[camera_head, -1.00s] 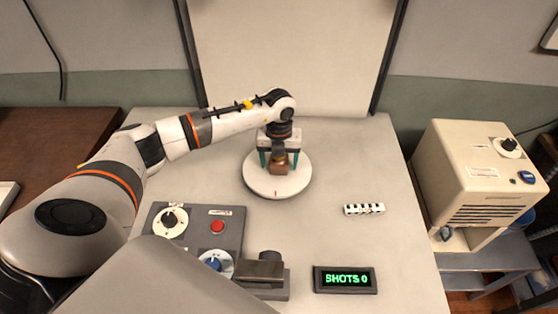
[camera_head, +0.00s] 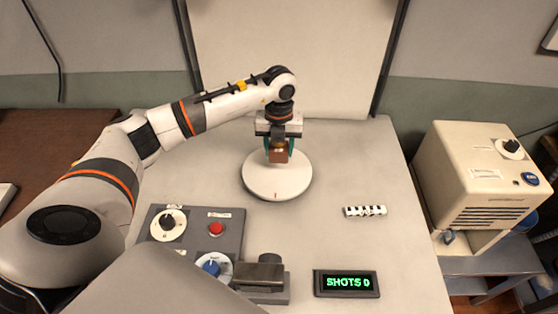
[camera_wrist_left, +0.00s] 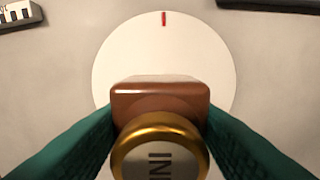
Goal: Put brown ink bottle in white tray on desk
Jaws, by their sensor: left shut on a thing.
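The brown ink bottle (camera_head: 279,156) has a gold-rimmed cap and a squarish brown body. My left gripper (camera_head: 279,149) is shut on it, with teal fingers on both sides. The left wrist view shows the bottle's body (camera_wrist_left: 160,96) and lettered cap between the teal fingers, with the white disc beneath. No white tray is clearly in view. My right gripper is not in view.
A grey control panel (camera_head: 233,240) with knobs and a red button stands at the front left of the desk. A "SHOTS 0" display (camera_head: 345,283) and a black-and-white scale strip (camera_head: 365,211) lie to the right. A beige machine (camera_head: 480,175) stands beyond the right edge.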

